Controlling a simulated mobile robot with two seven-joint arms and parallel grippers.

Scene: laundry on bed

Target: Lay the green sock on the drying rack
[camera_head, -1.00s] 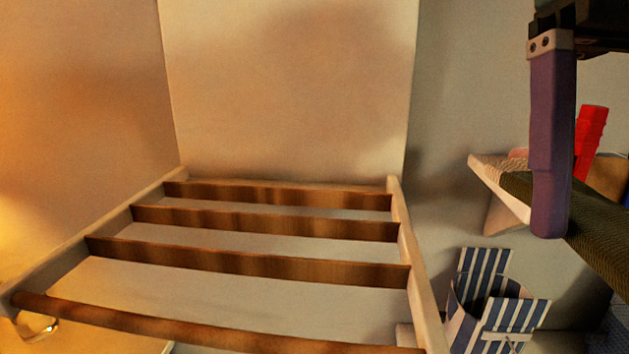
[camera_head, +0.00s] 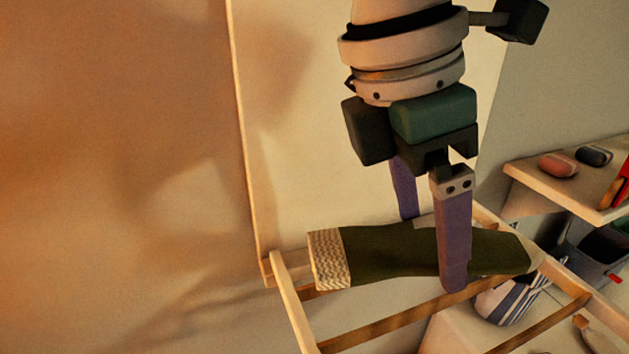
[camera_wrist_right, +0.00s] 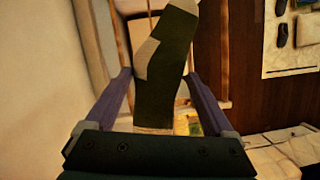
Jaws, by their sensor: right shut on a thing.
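The green sock (camera_head: 385,252) is dark olive with a cream patterned cuff at its left end and a pale right end. In the head view it lies stretched nearly level across the far end of the wooden drying rack (camera_head: 400,322). I cannot tell whether it touches the bars. My right gripper (camera_head: 432,250) points down and is shut on the sock, with one purple finger on each side. The right wrist view also shows the sock (camera_wrist_right: 162,85) between the fingers, with rack rails behind it. My left gripper is not in view.
A pale panel (camera_head: 300,130) stands right behind the rack. A shelf (camera_head: 545,185) with small items is at the right. A blue-and-white striped thing (camera_head: 505,300) shows beneath the rack. The wall at the left is bare.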

